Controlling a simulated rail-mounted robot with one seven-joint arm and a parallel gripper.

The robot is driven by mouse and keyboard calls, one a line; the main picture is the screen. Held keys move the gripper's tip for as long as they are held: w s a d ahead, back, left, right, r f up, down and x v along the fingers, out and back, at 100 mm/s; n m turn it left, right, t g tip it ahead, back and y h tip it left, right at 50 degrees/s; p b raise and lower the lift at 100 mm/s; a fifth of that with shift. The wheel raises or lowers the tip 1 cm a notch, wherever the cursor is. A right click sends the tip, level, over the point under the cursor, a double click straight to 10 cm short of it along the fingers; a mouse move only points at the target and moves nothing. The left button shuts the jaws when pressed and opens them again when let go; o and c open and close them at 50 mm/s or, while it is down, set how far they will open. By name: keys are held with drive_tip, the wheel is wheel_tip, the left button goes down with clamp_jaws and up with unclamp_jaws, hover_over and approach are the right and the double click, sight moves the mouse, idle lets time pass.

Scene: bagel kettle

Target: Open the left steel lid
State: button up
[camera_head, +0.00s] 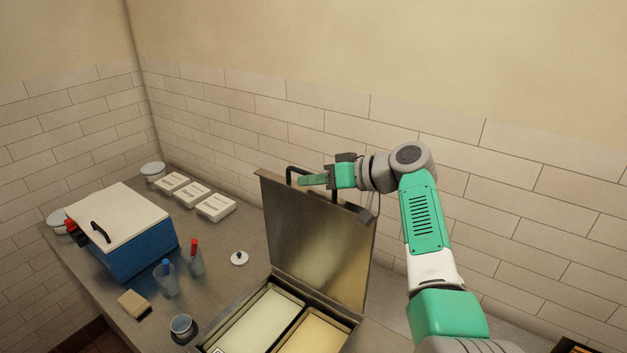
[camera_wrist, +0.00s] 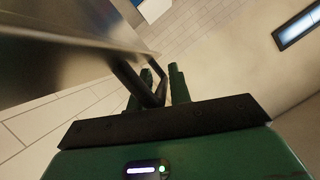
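The steel lid (camera_head: 318,240) stands raised, nearly upright, at the back of a steel box. Its dark handle (camera_head: 292,171) is at the upper edge. My gripper (camera_head: 314,181) is at this handle, level with the lid's top. In the wrist view, my gripper's two green fingers (camera_wrist: 163,84) are close together with the dark handle (camera_wrist: 132,82) running between them. The lid (camera_wrist: 65,45) fills the upper left there. The fingers look shut on the handle, but the exact contact is hard to see.
The open box (camera_head: 282,292) holds two pale-filled pans. On the counter (camera_head: 225,268) to the left are a blue box with a white lid (camera_head: 120,215), bottles (camera_head: 166,280), white packs (camera_head: 215,207) and a small white lid (camera_head: 239,258). A tiled wall (camera_head: 460,165) is behind.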

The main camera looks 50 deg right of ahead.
drive_tip(key=b+v, duration=0.1)
drive_tip(key=v, duration=0.6)
drive_tip(key=shift+s+d, duration=0.15)
drive_tip(key=shift+s, duration=0.15)
